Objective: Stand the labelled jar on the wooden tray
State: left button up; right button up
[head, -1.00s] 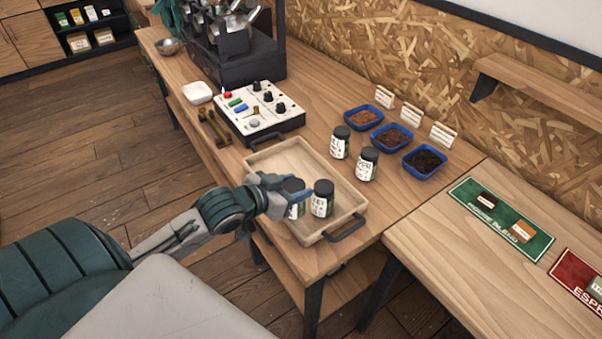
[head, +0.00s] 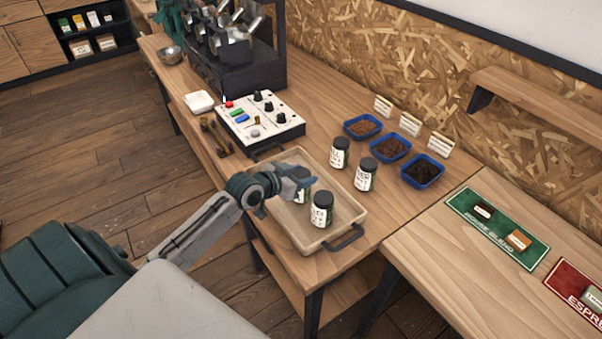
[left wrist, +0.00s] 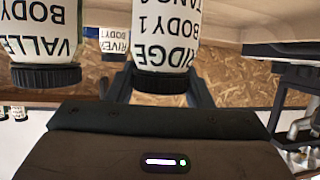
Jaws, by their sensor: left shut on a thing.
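The wooden tray (head: 283,165) lies on the bench, with a dark handle at each end. My left gripper (head: 298,183) is over it, shut on a dark-lidded jar (head: 304,197) that it partly hides. In the left wrist view, which is upside down, the held jar's label (left wrist: 164,40) reads RIDGE BODY 1. It looks upright; I cannot tell whether its base touches the tray. Another jar (head: 321,210) stands on the tray at the near right; the wrist view shows a VALLEY jar (left wrist: 40,40) beside mine. My right gripper is not in view.
Two more labelled jars (head: 339,153) (head: 365,175) stand on the bench beyond the tray. Blue bins (head: 422,171) of coffee and small cards line the back. A control panel (head: 262,122) is left of the tray. The tray's far-left part is bare.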

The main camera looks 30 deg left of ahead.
pick_arm(q)
jog(key=shift+f, duration=0.15)
jog(key=o, duration=1.1)
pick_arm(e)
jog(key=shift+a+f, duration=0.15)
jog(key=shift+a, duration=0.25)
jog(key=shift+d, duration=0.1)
